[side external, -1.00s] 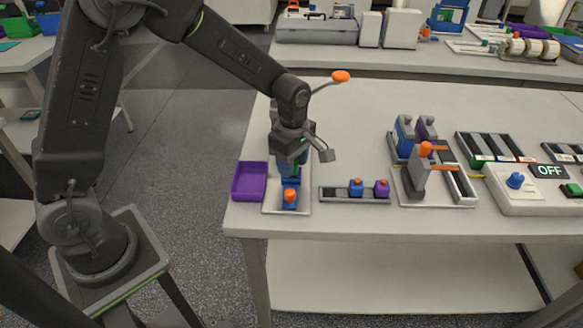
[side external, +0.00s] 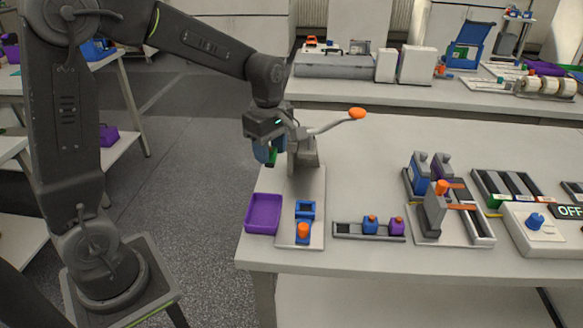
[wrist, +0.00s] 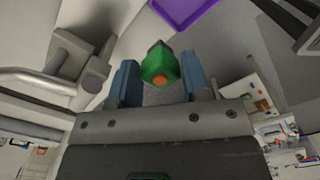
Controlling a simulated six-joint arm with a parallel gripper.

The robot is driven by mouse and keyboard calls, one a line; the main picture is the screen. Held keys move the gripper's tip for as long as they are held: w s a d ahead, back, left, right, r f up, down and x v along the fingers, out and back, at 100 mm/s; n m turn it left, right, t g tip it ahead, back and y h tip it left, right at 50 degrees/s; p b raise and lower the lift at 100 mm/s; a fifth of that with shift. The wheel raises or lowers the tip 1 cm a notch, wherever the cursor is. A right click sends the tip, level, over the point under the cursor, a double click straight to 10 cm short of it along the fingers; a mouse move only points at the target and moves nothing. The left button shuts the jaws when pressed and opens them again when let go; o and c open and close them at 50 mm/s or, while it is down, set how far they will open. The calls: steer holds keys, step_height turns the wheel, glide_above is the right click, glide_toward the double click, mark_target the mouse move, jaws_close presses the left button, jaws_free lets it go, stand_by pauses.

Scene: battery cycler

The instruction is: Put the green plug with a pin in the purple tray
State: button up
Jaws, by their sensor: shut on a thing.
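My gripper (side external: 265,155) is shut on the green plug (side external: 273,158), in the air at the left of the grey press and above the level of the table. In the wrist view the green plug (wrist: 157,66) sits between the two blue fingers of my gripper (wrist: 157,76), and an orange pin shows on it. The purple tray (side external: 263,212) lies at the table's left front corner, in front of and below my gripper, and looks empty. It also shows at the top of the wrist view (wrist: 178,10).
The press (side external: 303,152) has a lever with an orange knob (side external: 357,113) beside my gripper. On its base stand a blue socket (side external: 304,208) and a blue block with an orange top (side external: 303,231). A rack (side external: 345,229) with blue and purple plugs is to the right.

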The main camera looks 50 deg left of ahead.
steer(key=shift+s+a+r, duration=0.2)
steer(key=shift+a+r, duration=0.15)
steer(key=shift+a, duration=0.25)
steer(key=shift+s+a, duration=0.1)
steer(key=shift+s, duration=0.1)
steer(key=shift+s+d+f, duration=0.6)
steer(key=shift+d+f, duration=0.15)
steer(key=shift+f, duration=1.15)
steer(key=shift+s+d+f, duration=0.65)
steer(key=shift+d+f, duration=0.1)
steer(key=shift+f, duration=1.15)
steer(key=shift+s+d+f, duration=0.6)
steer(key=shift+d+f, duration=0.15)
steer(key=shift+f, duration=1.15)
steer(key=o, duration=1.1)
